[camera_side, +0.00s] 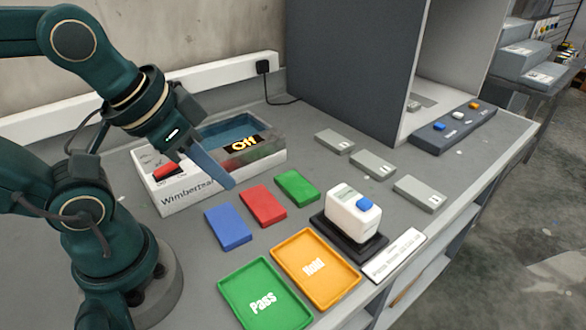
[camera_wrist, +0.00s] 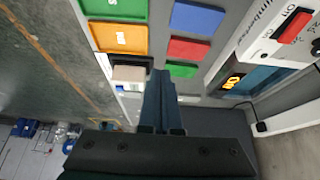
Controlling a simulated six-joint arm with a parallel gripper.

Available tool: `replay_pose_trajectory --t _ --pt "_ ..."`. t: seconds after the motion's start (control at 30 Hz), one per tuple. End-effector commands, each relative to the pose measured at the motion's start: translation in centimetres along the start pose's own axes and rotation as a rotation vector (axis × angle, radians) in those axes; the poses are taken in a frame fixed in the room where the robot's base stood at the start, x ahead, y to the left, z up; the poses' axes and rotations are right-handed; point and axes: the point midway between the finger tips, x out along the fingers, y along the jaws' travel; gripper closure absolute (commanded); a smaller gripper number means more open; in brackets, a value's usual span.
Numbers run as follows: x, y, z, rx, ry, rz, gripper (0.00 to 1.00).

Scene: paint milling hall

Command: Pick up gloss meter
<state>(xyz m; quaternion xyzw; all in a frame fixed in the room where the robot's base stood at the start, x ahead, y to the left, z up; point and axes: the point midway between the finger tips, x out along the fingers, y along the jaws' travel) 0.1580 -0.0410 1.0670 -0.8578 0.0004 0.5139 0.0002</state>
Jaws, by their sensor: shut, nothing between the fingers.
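The gloss meter appears to be the white block-shaped device (camera_side: 350,217) with a blue button on its top corner. It stands upright on a black base (camera_side: 330,236) at the right front of the bench in the side view. In the wrist view its pale body (camera_wrist: 129,74) is beside my fingers, and part of it may be hidden by them. My gripper (camera_side: 231,184) is shut and empty. In the side view it is well left of the meter, above the bench near the white Wimbertest box. Its closed fingers also show in the wrist view (camera_wrist: 159,75).
Blue (camera_side: 228,226), red (camera_side: 263,205) and green (camera_side: 297,188) panels lie between. Green "Pass" (camera_side: 228,288) and orange "Hold" (camera_side: 290,255) trays lie in front. The box (camera_side: 183,199), several grey blocks (camera_side: 372,163) and a grey booth (camera_side: 345,65) stand behind.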

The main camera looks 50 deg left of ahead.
Motion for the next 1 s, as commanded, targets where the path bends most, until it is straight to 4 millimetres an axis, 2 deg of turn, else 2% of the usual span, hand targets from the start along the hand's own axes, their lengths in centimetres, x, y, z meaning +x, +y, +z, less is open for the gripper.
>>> replay_pose_trajectory --t 0.43,0.57,0.6,0.67,0.7,1.0 --pt "0.0 -0.01 -0.01 -0.001 0.0 0.0 1.0" --pt "0.0 -0.01 -0.01 -0.001 0.0 0.0 0.5" --pt "0.0 -0.01 -0.01 -0.001 0.0 0.0 0.35" --pt "0.0 -0.01 -0.01 -0.001 0.0 0.0 0.12" --pt "0.0 -0.01 -0.01 -0.001 0.0 0.0 0.07" --pt "0.0 -0.01 -0.01 0.008 0.0 -0.001 0.07"
